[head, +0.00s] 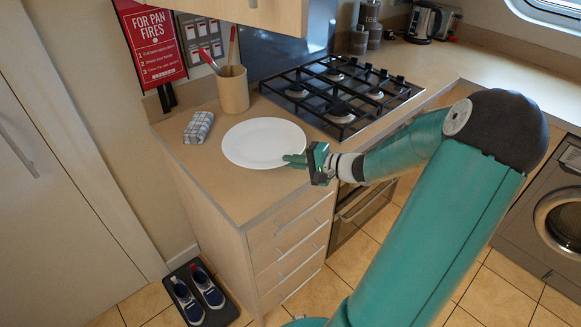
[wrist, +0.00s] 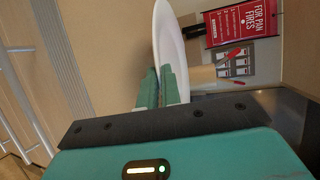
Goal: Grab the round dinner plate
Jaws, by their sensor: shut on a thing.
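The round dinner plate (head: 262,142) is white and lies over the counter's near left end in the head view, left of the stove. In the wrist view the plate (wrist: 172,45) shows edge-on, its rim between the two green fingers. My gripper (head: 292,160) is shut on the plate's right rim; it also shows in the wrist view (wrist: 162,88). The plate looks level. I cannot tell whether it touches the counter or is slightly above it.
A folded checked cloth (head: 198,127) lies left of the plate. A utensil pot (head: 233,89) stands behind it. The gas stove (head: 342,93) is close on the right. A red pan-fire sign (head: 152,45) hangs at the back. Shoes (head: 198,293) sit on the floor below.

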